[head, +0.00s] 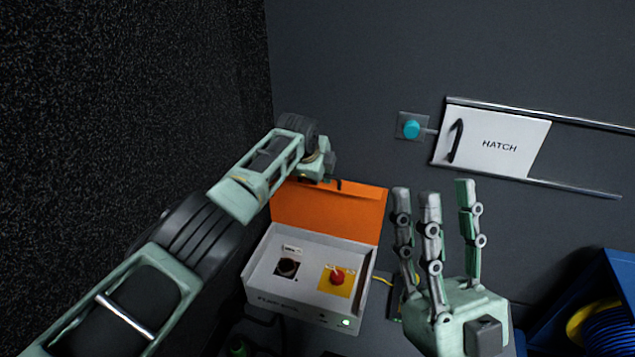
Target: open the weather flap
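A white control box (262,278) stands at the lower middle, its small front label hard to read. Its orange lid (330,205) is raised at the back. On its top are a dark round knob or socket (287,267) at left and a red control (337,277) on a yellow plate at right. My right gripper (445,190) is open and empty, right of the box, fingers upward. I cannot identify a separate weather flap.
A white panel marked HATCH (500,146) with a dark handle sits between two wall rails at the upper right. A cyan button (411,129) is left of it. A blue case (615,285) with coiled cable stands at the lower right. A dark wall fills the left.

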